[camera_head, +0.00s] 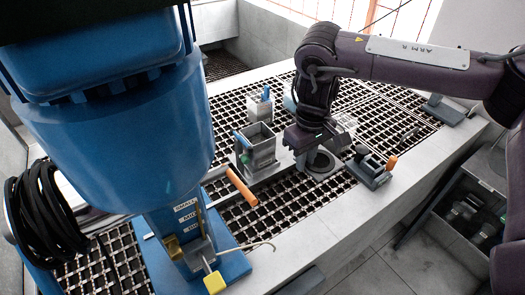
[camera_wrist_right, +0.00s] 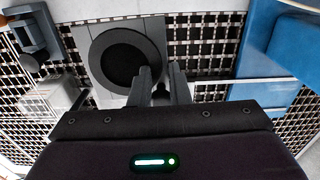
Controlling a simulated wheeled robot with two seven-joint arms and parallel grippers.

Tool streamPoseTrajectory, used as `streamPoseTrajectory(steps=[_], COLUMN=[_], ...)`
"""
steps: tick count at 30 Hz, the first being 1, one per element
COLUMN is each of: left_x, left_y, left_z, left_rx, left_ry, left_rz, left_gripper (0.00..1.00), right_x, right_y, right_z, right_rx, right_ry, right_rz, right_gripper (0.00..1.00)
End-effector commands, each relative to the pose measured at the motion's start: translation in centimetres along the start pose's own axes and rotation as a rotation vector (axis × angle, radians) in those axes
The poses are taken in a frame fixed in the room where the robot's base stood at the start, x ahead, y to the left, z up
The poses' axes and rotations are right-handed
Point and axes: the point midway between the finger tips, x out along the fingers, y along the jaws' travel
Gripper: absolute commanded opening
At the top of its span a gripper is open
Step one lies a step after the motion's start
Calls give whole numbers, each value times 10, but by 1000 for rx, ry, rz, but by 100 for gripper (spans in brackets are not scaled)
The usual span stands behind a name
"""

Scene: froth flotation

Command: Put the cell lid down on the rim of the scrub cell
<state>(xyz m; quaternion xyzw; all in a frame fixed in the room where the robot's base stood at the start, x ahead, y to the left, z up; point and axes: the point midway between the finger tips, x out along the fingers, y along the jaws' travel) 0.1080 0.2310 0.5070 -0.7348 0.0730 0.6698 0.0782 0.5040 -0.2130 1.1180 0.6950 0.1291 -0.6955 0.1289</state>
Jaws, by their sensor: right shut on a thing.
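My right gripper (camera_head: 301,148) points down over the grating, just left of a round grey piece with a dark open middle (camera_head: 333,165), which looks like the scrub cell. In the right wrist view, its two fingers (camera_wrist_right: 162,88) are closed on a small dark piece (camera_wrist_right: 161,97), taken to be the cell lid's grip. The rest of the lid cannot be made out. The round piece (camera_wrist_right: 103,35) shows there as a dark ring on a light grey plate, beside the left finger. I cannot tell whether the lid touches it. My left gripper is not in view.
A square open grey box (camera_head: 258,150) stands behind and left of my right gripper. A device with an orange handle (camera_head: 373,174) stands to the right. A big blue machine (camera_head: 130,130) fills the left, with an orange handle (camera_head: 241,187) beside it.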

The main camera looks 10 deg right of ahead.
Motion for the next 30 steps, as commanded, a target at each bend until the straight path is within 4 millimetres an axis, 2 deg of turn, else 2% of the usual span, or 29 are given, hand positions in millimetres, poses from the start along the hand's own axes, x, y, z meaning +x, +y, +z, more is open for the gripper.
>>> streamPoseTrajectory(steps=[22,26,30], left_x=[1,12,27], left_y=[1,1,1], left_z=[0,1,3], left_rx=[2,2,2], left_ry=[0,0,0], left_rz=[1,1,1], left_gripper=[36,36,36], right_x=[1,14,33], right_y=[0,-7,-19], right_z=[0,4,11], right_rx=[3,68,206], right_ry=[0,-1,0], right_rz=[0,0,0], right_gripper=[0,0,0])
